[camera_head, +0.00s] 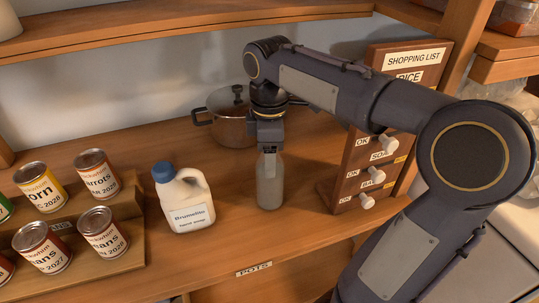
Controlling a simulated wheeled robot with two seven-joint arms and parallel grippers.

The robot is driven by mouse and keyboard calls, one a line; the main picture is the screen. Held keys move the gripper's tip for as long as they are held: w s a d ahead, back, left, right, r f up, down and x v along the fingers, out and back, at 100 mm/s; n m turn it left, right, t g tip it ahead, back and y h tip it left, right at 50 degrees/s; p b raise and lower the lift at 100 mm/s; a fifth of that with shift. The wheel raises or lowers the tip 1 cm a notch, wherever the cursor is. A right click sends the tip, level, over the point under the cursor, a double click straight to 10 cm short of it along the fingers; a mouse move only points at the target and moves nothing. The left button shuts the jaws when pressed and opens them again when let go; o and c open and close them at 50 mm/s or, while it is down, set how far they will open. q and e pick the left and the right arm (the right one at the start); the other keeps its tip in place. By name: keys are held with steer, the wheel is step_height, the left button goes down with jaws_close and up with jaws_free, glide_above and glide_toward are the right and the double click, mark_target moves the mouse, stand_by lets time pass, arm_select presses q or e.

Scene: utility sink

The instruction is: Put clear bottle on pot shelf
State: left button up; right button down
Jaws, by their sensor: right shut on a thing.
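The clear bottle (270,190) is upright at the wooden pot shelf (228,226), whose front edge has a "POTS" label (254,269). Its base appears to touch the shelf, in front of a lidded pot (230,128). My right gripper (270,155) is shut on the top of the bottle from above, and hides its neck. My left gripper is out of view.
A white jug with a blue cap (188,205) stands left of the bottle. Several cans (97,174) stand on a stepped rack at the left. A shopping list board (362,160) stands to the right. An upper shelf (180,30) runs above.

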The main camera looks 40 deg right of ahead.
steer(key=shift+f, duration=0.15)
steer(key=shift+c, duration=2.2)
jaws_free()
step_height(320, 180, up, 12)
steer(key=shift+r+p, duration=0.1)
steer(key=shift+p, duration=0.85)
